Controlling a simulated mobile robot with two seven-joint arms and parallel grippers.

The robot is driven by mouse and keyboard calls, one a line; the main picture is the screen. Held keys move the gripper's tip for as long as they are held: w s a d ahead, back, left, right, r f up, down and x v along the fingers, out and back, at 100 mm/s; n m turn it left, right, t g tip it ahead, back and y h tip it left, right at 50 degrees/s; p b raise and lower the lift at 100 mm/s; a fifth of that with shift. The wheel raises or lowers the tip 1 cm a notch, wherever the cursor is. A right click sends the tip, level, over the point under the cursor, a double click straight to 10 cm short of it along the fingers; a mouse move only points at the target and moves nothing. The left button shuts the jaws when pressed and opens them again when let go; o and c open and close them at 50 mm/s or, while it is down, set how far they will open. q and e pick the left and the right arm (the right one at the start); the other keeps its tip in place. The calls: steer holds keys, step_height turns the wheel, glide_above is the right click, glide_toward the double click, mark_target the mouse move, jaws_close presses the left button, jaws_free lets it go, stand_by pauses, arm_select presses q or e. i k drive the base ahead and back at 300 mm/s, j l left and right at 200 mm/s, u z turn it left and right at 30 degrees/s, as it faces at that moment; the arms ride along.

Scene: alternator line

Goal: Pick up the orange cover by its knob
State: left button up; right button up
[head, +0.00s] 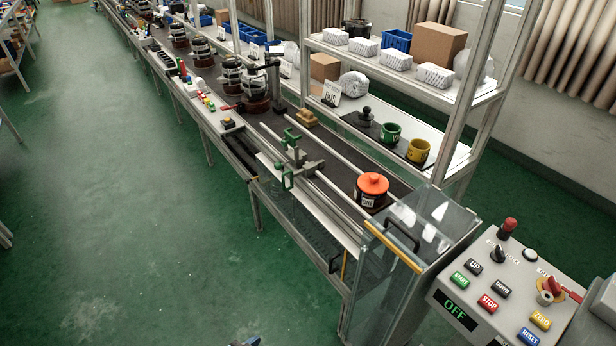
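The orange cover (373,184) is a round lid with a small knob on top. It sits upright on a dark round body with a pale label (368,200), on the conveyor line near its front end, just behind the glass guard box. Nothing is touching its knob. Neither of my grippers can be made out in the head view. A small dark and blue bit shows at the bottom edge, too little of it to identify.
A glass guard box (408,236) with a yellow-edged handle stands in front of the cover. A green-clamped fixture (291,160) stands to its left. Green (390,133) and yellow (418,150) cups are on the shelf behind. A control panel (500,290) reading OFF is at the lower right.

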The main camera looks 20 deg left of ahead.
mark_target(372, 184)
steer(key=u, duration=0.15)
steer(key=i+j, duration=0.25)
steer(key=j, duration=0.15)
steer(key=i+j+z, duration=0.1)
steer(key=i+j, duration=0.35)
steer(key=j, duration=0.3)
steer(key=i+j, duration=0.25)
steer(key=j, duration=0.15)
steer(key=i+j+z, duration=0.1)
steer(key=j, duration=0.3)
steer(key=i+j, duration=0.3)
steer(key=i+j+z, duration=0.05)
steer(key=j, duration=0.05)
